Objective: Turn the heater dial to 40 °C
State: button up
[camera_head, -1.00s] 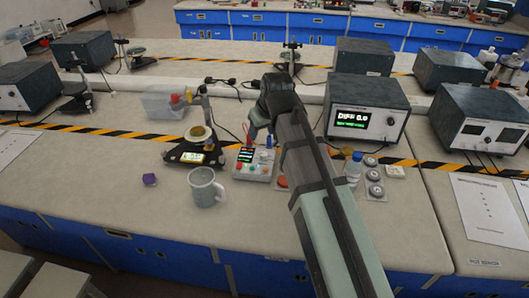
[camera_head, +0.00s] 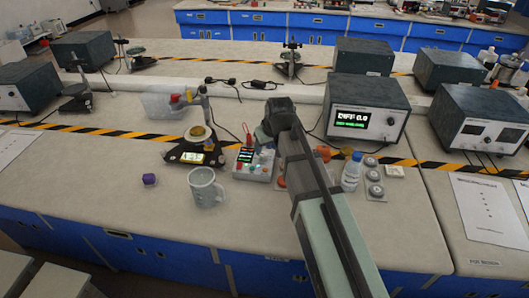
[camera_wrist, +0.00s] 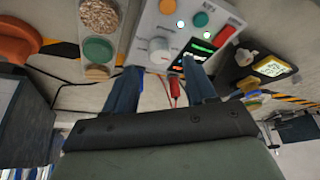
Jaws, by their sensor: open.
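The heater control box (camera_head: 252,164) is a small white unit with a lit display and coloured buttons, just left of my arm in the head view. In the wrist view the box (camera_wrist: 208,12) shows at the top, with its white dial (camera_wrist: 160,50) next to the dark display (camera_wrist: 195,52). The display text is too small to read. My gripper (camera_wrist: 160,66) is open, its two blue fingers apart. The dial appears between the fingertips in the picture; I cannot tell the distance, and no contact shows. In the head view my arm hides the fingers.
A glass mug (camera_head: 205,188) and a purple block (camera_head: 149,180) stand left of the box. A stirrer stand with a small display (camera_head: 190,157) is behind the mug. A bottle (camera_head: 352,171) stands right of my arm. A large instrument (camera_head: 367,108) stands behind.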

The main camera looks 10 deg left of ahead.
aim_at(264, 154)
jog(key=shift+x, duration=2.25)
jog(key=shift+c, duration=0.3)
grip_shut()
jog(key=m, duration=0.2)
jog(key=m+t+h, duration=0.1)
jog(key=m, duration=0.1)
jog(key=shift+a+h, duration=0.15)
jog(key=shift+h, duration=0.15)
jog(key=m+h, duration=0.1)
jog(key=m, duration=0.3)
jog(key=shift+a+m, duration=0.15)
jog(key=shift+m, duration=0.15)
jog(key=shift+h, duration=0.3)
